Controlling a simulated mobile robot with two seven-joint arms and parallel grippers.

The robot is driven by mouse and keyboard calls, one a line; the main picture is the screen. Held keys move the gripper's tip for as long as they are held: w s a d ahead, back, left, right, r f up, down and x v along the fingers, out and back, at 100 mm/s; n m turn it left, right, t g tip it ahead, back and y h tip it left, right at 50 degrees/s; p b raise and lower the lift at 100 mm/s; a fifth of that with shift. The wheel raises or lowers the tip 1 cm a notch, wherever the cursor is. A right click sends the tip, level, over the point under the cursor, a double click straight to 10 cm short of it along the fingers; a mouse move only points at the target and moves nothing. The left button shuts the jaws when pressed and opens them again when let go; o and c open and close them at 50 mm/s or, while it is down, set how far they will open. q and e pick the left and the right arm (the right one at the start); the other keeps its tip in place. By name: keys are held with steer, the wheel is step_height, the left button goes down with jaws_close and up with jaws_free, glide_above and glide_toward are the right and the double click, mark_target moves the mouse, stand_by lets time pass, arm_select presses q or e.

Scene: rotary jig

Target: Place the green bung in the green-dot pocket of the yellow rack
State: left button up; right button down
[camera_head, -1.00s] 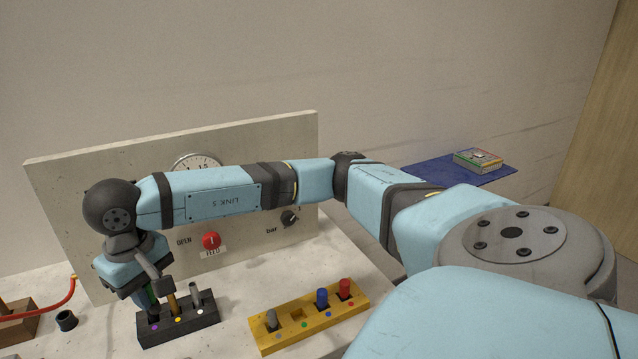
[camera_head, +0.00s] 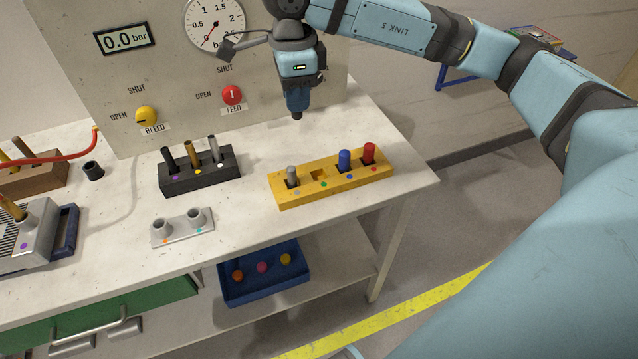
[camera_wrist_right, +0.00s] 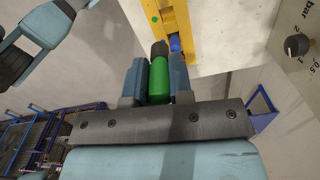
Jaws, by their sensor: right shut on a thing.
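My right gripper (camera_head: 297,112) points down above the table, behind the yellow rack (camera_head: 284,197). In the right wrist view my right gripper (camera_wrist_right: 158,78) is shut on the green bung (camera_wrist_right: 159,82), with a finger on each side and its dark end beyond the fingertips. The yellow rack (camera_wrist_right: 175,20) also shows there, past the bung. In the head view the rack holds a grey bung (camera_head: 292,174), a blue bung (camera_head: 344,159) and a red bung (camera_head: 369,153). The pocket at the green dot (camera_head: 323,184) is empty. My left gripper is not seen.
A dark rack (camera_head: 200,182) with three pegs stands left of the yellow rack. A grey two-socket holder (camera_head: 182,230) is in front of it. The gauge panel (camera_head: 180,70) stands behind, with a red FEED knob (camera_head: 232,95). Table right of the yellow rack is clear.

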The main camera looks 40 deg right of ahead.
steer(key=m, duration=0.3)
steer(key=shift+d+f+b, duration=0.2)
steer(key=shift+d+b, duration=0.05)
steer(key=shift+b, duration=0.05)
steer(key=m+b, duration=0.1)
steer(key=m, duration=0.5)
steer(key=m+b, duration=0.8)
steer(key=m, duration=1.1)
glide_above(319, 166)
steer(key=s+a, duration=0.2)
steer(key=f, duration=1.4)
steer(key=shift+d+f, duration=0.2)
step_height(319, 166, down, 4)
steer(key=shift+s+f+b, duration=0.1)
steer(key=shift+f+b, duration=0.15)
steer(key=shift+b, duration=0.35)
steer(key=shift+f, duration=0.2)
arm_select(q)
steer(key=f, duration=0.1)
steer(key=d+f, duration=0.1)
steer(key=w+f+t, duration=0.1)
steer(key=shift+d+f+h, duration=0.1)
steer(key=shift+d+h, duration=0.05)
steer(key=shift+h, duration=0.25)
arm_select(e)
steer(key=shift+r, duration=0.1)
